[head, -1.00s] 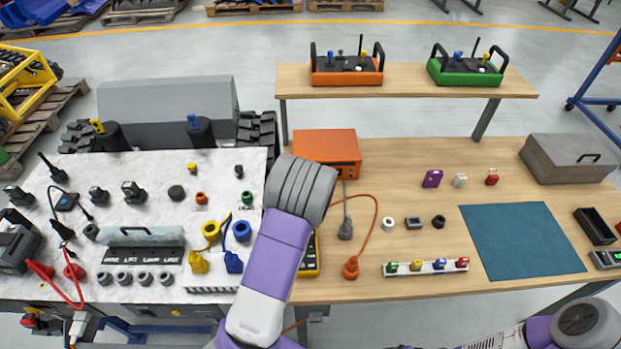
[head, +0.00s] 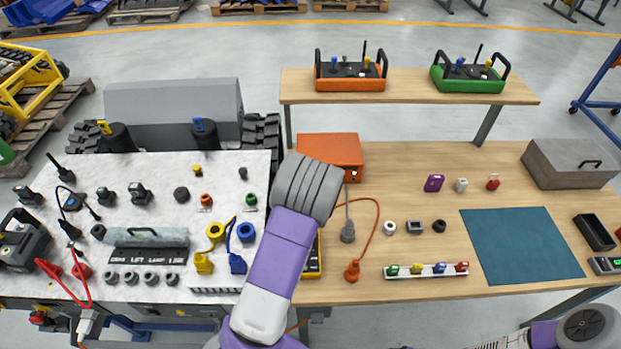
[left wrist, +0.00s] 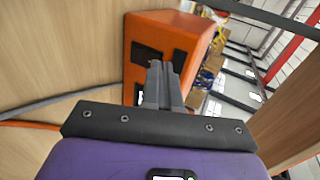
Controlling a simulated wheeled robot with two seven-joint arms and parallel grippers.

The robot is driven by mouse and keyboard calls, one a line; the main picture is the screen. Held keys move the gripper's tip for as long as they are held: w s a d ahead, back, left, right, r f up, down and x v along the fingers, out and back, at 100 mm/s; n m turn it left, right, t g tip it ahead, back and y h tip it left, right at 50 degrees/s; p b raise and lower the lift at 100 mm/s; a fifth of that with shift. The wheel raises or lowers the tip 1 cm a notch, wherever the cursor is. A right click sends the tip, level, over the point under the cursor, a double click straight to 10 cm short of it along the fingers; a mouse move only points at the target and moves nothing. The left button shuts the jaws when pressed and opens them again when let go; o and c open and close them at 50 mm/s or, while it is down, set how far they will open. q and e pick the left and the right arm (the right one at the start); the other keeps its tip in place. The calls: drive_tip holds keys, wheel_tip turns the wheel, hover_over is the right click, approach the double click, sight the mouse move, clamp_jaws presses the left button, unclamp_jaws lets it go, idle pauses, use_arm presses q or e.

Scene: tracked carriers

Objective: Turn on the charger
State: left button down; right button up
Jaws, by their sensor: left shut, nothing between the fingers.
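The charger is an orange box (head: 330,148) at the back left of the wooden table. A small yellowish spot shows on its front face, right of my wrist. In the left wrist view the charger (left wrist: 200,40) stands straight ahead, with dark panels on its front. My left gripper (left wrist: 164,70) is shut and empty, its fingertips at the charger's front face; I cannot tell whether they touch. In the head view my left wrist hides the fingers and part of the charger's front. My right gripper is out of view; only part of that arm shows at lower right.
A grey cable connector (head: 348,232) and an orange plug (head: 352,271) lie in front of the charger. Several small parts and a teal mat (head: 522,245) lie to the right. The white bench (head: 150,190) at left is crowded. Two remote controllers stand on the raised shelf.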

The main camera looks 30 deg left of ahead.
use_arm(q)
drive_tip(key=shift+s+d, duration=0.1)
drive_tip(key=shift+s+d, duration=0.2)
drive_tip(key=s+d+p, duration=0.1)
drive_tip(key=s+p, duration=0.1)
drive_tip(key=shift+s+d+r, duration=0.3)
drive_tip(key=shift+d+r, duration=0.05)
drive_tip(key=shift+d, duration=0.05)
drive_tip(key=r+p+v, duration=0.1)
drive_tip(key=p+v, duration=0.1)
drive_tip(key=v, duration=0.7)
drive_tip(key=shift+r+p, duration=0.3)
drive_tip(key=shift+r, duration=0.15)
drive_tip(key=shift+a, duration=0.1)
